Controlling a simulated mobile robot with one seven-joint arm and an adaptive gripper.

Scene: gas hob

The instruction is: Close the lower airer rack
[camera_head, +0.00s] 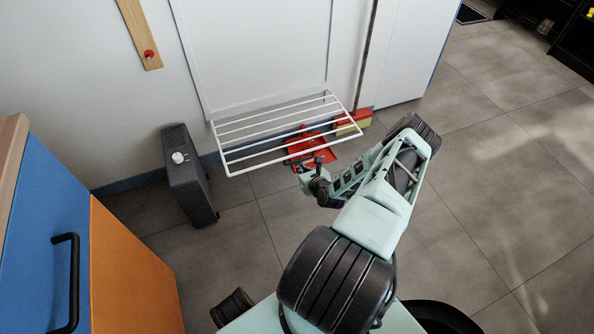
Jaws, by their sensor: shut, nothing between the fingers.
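The lower airer rack (284,126) is a white wire frame with several parallel bars. It is folded down from the white wall panel (258,45) and sticks out into the room, roughly level. My gripper (314,168) is dark, shut and empty. It appears at the front edge of the rack, near the right half. I cannot tell whether it touches the rack or is below it. My pale green arm reaches in from the bottom of the view.
A dark heater-like box (188,175) stands on the floor to the left. A red object (306,143) lies beyond my gripper, under the rack. A blue and orange cabinet (50,235) with a black handle fills the lower left. The tiled floor on the right is clear.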

